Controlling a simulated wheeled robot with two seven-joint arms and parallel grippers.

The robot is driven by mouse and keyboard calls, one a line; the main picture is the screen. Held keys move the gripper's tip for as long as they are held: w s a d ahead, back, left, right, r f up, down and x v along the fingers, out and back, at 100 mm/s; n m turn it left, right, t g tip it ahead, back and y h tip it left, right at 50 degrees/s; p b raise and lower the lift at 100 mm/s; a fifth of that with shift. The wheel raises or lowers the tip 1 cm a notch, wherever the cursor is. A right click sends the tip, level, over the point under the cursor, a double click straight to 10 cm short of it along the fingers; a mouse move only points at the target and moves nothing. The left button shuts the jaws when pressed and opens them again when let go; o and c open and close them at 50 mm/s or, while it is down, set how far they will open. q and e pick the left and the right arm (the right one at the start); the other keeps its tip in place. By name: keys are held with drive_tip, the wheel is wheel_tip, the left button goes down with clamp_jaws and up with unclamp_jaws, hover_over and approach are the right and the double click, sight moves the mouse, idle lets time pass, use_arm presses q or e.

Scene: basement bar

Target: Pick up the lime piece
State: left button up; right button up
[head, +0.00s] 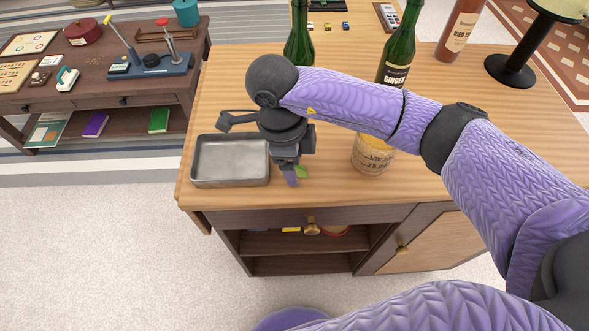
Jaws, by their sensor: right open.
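The lime piece is a small green shape (302,171) on the wooden counter (330,190), close to its front edge and partly hidden by my right gripper. The jaws are open. I cannot tell whether the lime lies between the fingers or just behind them. My left gripper is not in view.
A grey metal tray (230,182) stands just left of my gripper. A labelled tub (371,160) stands to the right, partly under my arm. Green bottles (299,38) (404,35), a brown bottle (459,30) and a black stand (512,68) are farther back.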

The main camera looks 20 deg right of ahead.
drive_tip(key=shift+f, duration=0.15)
clamp_jaws()
idle(0.4)
